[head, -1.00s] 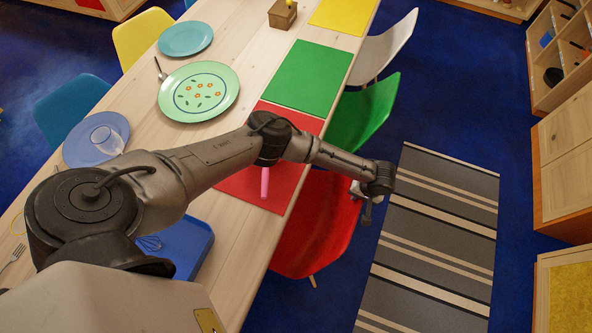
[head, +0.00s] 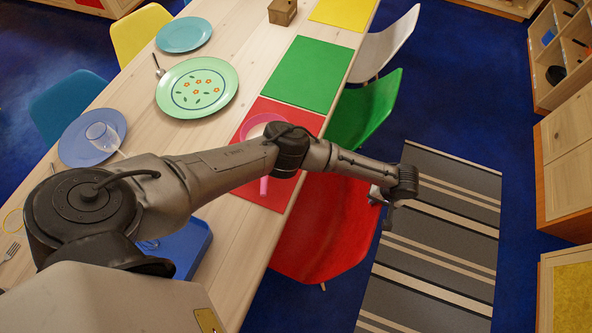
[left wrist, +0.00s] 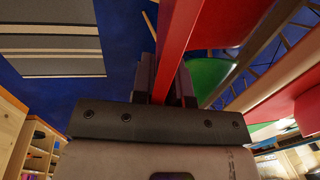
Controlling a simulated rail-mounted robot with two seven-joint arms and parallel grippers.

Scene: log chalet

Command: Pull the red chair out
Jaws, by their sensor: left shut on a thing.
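The red chair (head: 325,225) is at the near right side of the wooden table, its seat partly beyond the table edge. My left gripper (head: 382,197) is at the chair's back edge, on the side away from the table. In the left wrist view the red chair's edge (left wrist: 182,35) runs down between the fingers of my left gripper (left wrist: 164,88), which is shut on it. My forearm crosses over the table and hides part of the chair. My right gripper is not in view.
The long table (head: 128,97) carries plates, mats and a blue tray (head: 185,248). A green chair (head: 365,110) stands just beyond the red one. A striped rug (head: 440,235) lies clear to the right, with wooden cabinets (head: 568,180) beyond it.

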